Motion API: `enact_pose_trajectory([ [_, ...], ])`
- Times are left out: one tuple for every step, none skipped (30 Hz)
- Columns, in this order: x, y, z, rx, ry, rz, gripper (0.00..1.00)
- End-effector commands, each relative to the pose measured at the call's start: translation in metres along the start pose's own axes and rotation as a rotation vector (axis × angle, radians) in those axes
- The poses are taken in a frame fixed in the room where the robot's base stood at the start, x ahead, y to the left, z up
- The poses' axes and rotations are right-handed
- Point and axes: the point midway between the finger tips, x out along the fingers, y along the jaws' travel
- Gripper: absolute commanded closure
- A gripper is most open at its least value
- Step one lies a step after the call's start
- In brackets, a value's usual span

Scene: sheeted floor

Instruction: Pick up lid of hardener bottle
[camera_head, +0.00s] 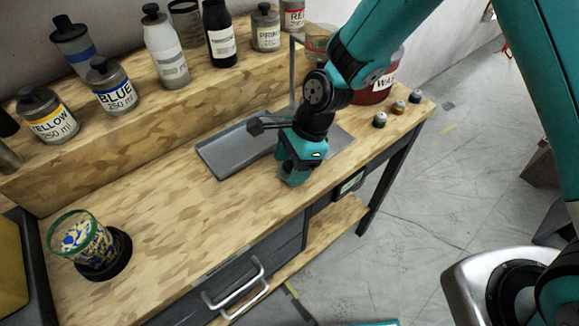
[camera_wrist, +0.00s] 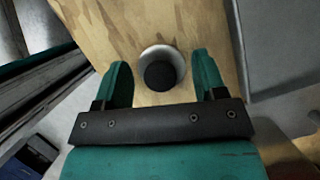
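In the wrist view a bottle seen from above has a round black lid (camera_wrist: 160,76) and a pale grey shoulder (camera_wrist: 157,51). It stands on the wooden worktop. I cannot read its label, so I cannot confirm it is the hardener. My gripper (camera_wrist: 161,58) is open, with one teal finger on each side of the lid and a gap on both sides. In the head view my gripper (camera_head: 296,172) points down near the worktop's front edge, beside the grey tray. The gripper mostly hides the bottle there.
A grey metal tray (camera_head: 222,157) lies behind my gripper. Several bottles, including BLUE (camera_head: 117,97) and YELLOW (camera_head: 50,124), stand on the raised shelf. A mixing cup (camera_head: 82,240) stands at front left. Small pots (camera_head: 380,119) sit at the right end. The worktop's left middle is clear.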

Motion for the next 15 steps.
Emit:
enact_pose_trajectory([
  [-0.0001,-0.0001,0.0,0.0,0.0,0.0,0.47],
  [-0.0002,-0.0001,0.0,0.0,0.0,0.0,0.54],
  [-0.0002,-0.0001,0.0,0.0,0.0,0.0,0.63],
  [-0.0002,-0.0001,0.0,0.0,0.0,0.0,0.7],
  [-0.0003,-0.0001,0.0,0.0,0.0,0.0,0.71],
  [-0.0003,-0.0001,0.0001,0.0,0.0,0.0,0.71],
  [-0.0003,-0.0001,0.0001,0.0,0.0,0.0,0.71],
  [-0.0003,-0.0001,0.0001,0.0,0.0,0.0,0.71],
  [-0.0004,-0.0001,0.0001,0.0,0.0,0.0,0.71],
  [-0.0004,-0.0001,0.0001,0.0,0.0,0.0,0.71],
  [-0.0004,-0.0001,0.0001,0.0,0.0,0.0,0.71],
  [-0.0004,-0.0001,0.0001,0.0,0.0,0.0,0.71],
  [-0.0004,-0.0001,0.0001,0.0,0.0,0.0,0.71],
  [-0.0005,-0.0002,0.0002,0.0,0.0,0.0,0.71],
  [-0.001,-0.0002,0.0003,0.0,0.0,-0.001,0.71],
])
